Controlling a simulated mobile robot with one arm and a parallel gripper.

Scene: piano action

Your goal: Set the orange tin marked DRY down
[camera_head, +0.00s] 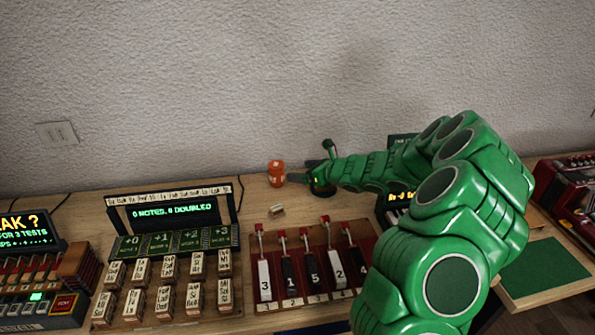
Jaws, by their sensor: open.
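The orange tin (276,173) stands upright, as far as I can see, on the wooden desk (258,195) close to the back wall. It has a pale label band, too small to read. My gripper (308,164) is just right of the tin at the end of my green arm. It is open, and the tin does not look clamped in it. I cannot tell whether one finger still touches the tin's right side.
A small pale block (276,211) lies in front of the tin. A red rack of numbered levers (310,270) stands nearer, with labelled wooden blocks (165,285) and a display (175,213) to its left. My arm hides much of the right side.

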